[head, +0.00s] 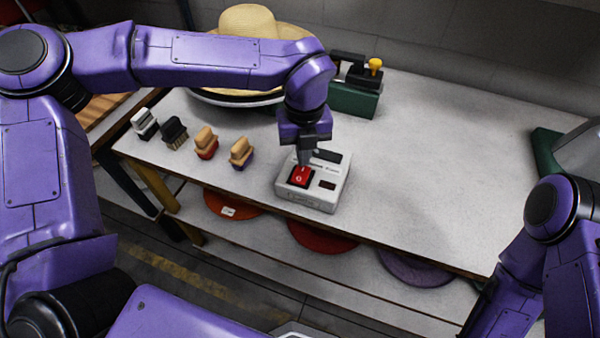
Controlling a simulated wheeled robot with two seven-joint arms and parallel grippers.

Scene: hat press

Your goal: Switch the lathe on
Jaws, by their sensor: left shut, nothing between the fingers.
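A light grey switch box (324,192) with a red rocker switch (299,177) sits near the front edge of the table. A white mark shows on the red rocker. My left gripper (304,160) points down, shut and empty, with its fingertips right at the far edge of the red rocker. I cannot tell whether they touch it. A green machine with a yellow knob (355,96) stands at the back, partly behind my left arm; I cannot tell if it is the lathe. My right arm is at the right edge, its gripper out of view.
Several brushes (205,143) stand in a row left of the box on the grey table (420,165). A straw hat (258,22) lies at the back left, partly hidden by my left arm. Another green machine (546,152) is at the far right. The table's right half is mostly clear.

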